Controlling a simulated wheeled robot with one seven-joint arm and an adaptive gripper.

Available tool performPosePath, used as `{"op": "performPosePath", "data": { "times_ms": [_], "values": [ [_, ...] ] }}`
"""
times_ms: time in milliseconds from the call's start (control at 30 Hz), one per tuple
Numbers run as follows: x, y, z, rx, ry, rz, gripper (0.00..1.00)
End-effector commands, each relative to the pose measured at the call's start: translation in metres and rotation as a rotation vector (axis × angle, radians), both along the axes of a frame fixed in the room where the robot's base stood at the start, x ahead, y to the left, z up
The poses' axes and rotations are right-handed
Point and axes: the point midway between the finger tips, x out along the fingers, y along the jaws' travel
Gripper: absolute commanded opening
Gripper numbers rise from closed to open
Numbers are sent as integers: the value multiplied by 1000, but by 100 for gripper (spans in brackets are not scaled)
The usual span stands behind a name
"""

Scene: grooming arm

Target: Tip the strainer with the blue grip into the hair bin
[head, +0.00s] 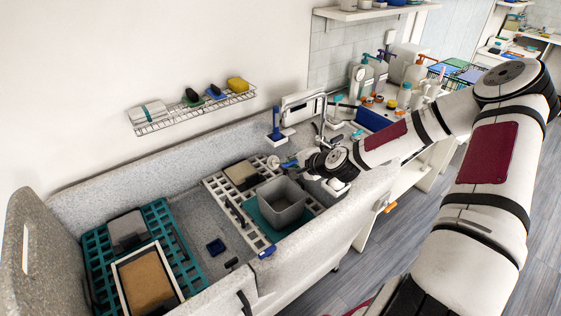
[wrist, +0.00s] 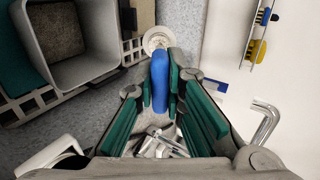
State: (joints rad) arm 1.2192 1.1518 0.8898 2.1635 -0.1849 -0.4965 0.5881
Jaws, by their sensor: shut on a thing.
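My gripper (head: 297,162) is shut on the blue grip of the strainer (wrist: 159,80). The green finger pads (wrist: 160,85) press on both sides of the grip in the wrist view. The strainer's round pale head (wrist: 157,40) points away from the fingers; its contents cannot be made out. In the head view the strainer (head: 273,162) is small, left of my gripper. A grey open square bin (head: 284,203), likely the hair bin, stands below and in front of the gripper. In the wrist view the bin (wrist: 105,60) is left of the strainer, with a dark brownish bottom.
The bin stands on a teal mat (head: 262,228) over a pale grating (head: 222,192) in a speckled grey tub. A teal grating (head: 166,216) with a framed brown pad (head: 148,281) lies left. A wire shelf (head: 196,113) hangs on the wall. Bottles (head: 379,72) stand at the back right.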

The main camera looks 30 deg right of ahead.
Motion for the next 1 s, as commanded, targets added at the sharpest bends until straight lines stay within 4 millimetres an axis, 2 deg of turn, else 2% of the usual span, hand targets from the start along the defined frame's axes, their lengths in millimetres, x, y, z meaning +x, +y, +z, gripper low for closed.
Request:
{"op": "performPosePath", "data": {
  "times_ms": [667,1000],
  "values": [
    [-1,0,-2,3,-4,-2,0],
    [-10,-2,-14,33,-141,-2,0]
  ]
}}
